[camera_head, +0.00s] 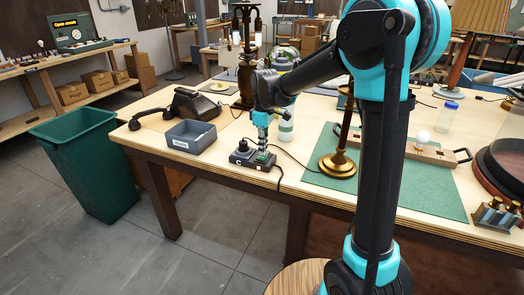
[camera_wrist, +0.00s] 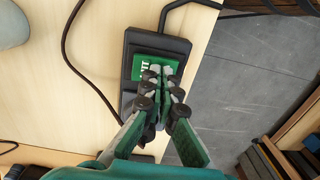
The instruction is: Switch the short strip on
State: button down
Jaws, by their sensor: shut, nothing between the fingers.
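The short strip (camera_head: 248,161) is a small dark power strip near the front edge of the wooden table. A black plug (camera_head: 243,146) sits in its left end, and a green switch (camera_head: 265,158) is on its right part. In the wrist view the strip (camera_wrist: 127,98) runs up the picture, with the green switch (camera_wrist: 143,67) bearing white marks. My gripper (camera_wrist: 163,72) is shut and empty, its fingertips over the switch and covering part of it. I cannot tell whether they touch it. In the head view my gripper (camera_head: 263,143) points down over the strip.
A grey bin (camera_head: 190,137) and a black telephone (camera_head: 190,104) stand left of the strip. A brass lamp stand (camera_head: 338,163) on a green mat (camera_head: 420,195) is to the right. A dark cord (camera_wrist: 68,45) runs beside the strip. The table edge is close by.

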aim_at(261, 158)
jog(key=shift+r, duration=0.1)
notch_tip(261, 158, up, 14)
jog(key=s, duration=0.1)
jog(key=shift+s+a, duration=0.25)
jog(key=shift+a, duration=0.05)
dwell(0.3)
